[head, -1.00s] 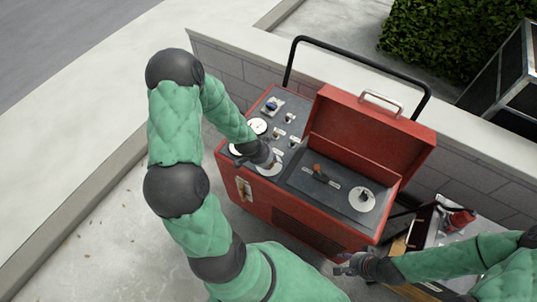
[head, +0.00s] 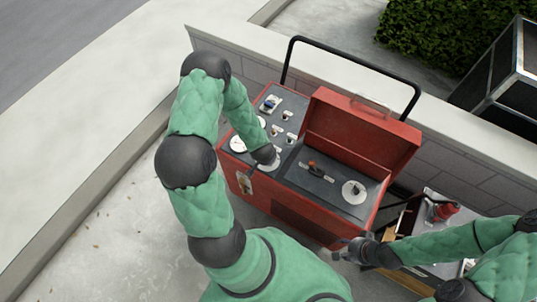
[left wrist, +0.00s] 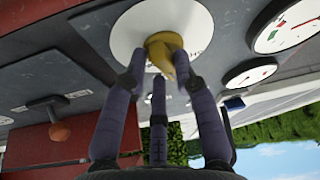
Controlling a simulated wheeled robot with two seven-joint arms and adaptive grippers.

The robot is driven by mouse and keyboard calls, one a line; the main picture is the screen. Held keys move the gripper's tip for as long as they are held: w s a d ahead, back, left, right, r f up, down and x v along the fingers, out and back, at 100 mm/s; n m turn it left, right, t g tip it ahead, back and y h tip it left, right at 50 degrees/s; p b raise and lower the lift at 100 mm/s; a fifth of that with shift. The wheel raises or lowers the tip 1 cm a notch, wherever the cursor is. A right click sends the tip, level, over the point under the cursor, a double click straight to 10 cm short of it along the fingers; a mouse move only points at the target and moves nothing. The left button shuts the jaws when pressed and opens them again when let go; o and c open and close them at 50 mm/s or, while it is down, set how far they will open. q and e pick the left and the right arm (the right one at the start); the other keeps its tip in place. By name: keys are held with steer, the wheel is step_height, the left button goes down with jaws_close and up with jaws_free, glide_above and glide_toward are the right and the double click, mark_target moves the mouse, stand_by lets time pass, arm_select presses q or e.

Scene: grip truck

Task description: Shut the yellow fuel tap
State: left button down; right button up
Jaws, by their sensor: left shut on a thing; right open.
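The yellow fuel tap (left wrist: 165,50) shows in the left wrist view, at the middle of a round white plate (left wrist: 200,20) with lettering, partly hidden by my fingers. My left gripper (left wrist: 161,68) is shut on the tap, its fingers around the handle. In the head view my left wrist covers the tap, and only part of the white plate (head: 268,166) shows on the red machine's grey panel. My right gripper (head: 350,250) is open and empty, low beside the machine's front right corner.
The red machine (head: 290,215) has an open lid (head: 362,135) and a black push bar (head: 352,66). An orange-knobbed lever (head: 312,164) and another round plate (head: 355,192) lie right of the tap. Gauges (head: 238,144) sit left. A cart (head: 420,245) stands right.

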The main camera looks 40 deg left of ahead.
arm_select(q)
steer(key=n, duration=0.1)
steer(key=n+p, duration=0.1)
steer(key=w+n+y+p, duration=0.1)
steer(key=shift+a+r+n, duration=0.3)
steer(key=shift+r, duration=0.1)
steer(key=shift+a+f+n+g+y+p, duration=0.1)
steer(key=shift+n+g+y+p, duration=0.55)
steer(key=shift+n, duration=0.45)
steer(key=c, duration=1.1)
jaws_free()
steer(key=shift+s+f, duration=0.15)
steer(key=shift+s+f, duration=0.1)
steer(key=shift+d, duration=0.2)
